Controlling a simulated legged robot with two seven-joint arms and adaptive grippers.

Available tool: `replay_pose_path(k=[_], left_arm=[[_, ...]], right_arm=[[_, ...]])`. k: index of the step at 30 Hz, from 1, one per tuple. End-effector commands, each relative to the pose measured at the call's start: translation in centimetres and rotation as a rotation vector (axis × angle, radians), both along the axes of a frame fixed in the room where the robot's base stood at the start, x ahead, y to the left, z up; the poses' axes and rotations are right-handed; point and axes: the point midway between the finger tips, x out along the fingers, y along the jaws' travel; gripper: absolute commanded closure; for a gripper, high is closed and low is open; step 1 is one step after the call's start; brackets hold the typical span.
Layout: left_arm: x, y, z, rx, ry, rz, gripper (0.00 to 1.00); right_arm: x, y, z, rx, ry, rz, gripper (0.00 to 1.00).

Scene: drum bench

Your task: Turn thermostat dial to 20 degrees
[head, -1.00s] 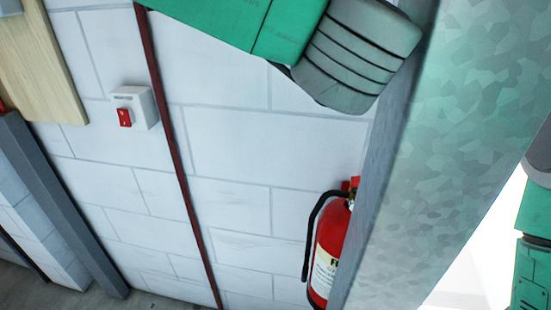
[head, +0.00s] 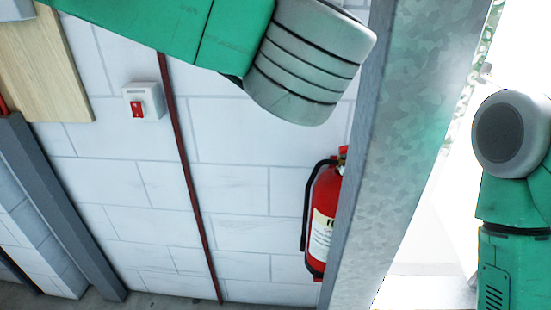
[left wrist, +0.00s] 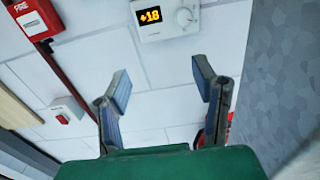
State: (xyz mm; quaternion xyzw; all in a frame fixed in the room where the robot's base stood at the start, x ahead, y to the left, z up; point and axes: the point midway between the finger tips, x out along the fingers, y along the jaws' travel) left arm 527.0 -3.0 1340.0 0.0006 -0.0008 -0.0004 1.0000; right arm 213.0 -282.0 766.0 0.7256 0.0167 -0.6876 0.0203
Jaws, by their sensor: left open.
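The thermostat (left wrist: 153,22) is a white box on the wall at the top of the left wrist view. Its display (left wrist: 150,15) reads +18 in yellow digits. Its round white dial (left wrist: 185,16) is at the right of the box, partly close to the picture's top edge. My left gripper (left wrist: 161,83) is open and empty, its two blue-grey fingers apart. The fingertips appear below the thermostat in the picture and cover no part of the dial. The thermostat is not visible in the head view. My right gripper is not in view.
A red fire alarm box (left wrist: 34,18) is left of the thermostat. A red switch (head: 138,109) in a white housing is on the white block wall. A fire extinguisher (head: 322,225) hangs beside a grey metal post (head: 400,120). A dark red pipe (head: 183,150) runs down the wall.

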Motion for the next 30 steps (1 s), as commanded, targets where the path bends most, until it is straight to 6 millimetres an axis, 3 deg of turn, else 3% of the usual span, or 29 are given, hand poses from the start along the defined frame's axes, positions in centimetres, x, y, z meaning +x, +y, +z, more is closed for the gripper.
replay_pose_path(k=[11, 30], left_arm=[[1.2, 0.0, -5.7, 0.219, 0.046, -0.048, 0.46], [1.5, 1.0, -18.0, 0.702, 0.138, -0.198, 0.46]], right_arm=[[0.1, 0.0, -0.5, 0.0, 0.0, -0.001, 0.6], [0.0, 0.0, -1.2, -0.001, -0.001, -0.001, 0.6]])
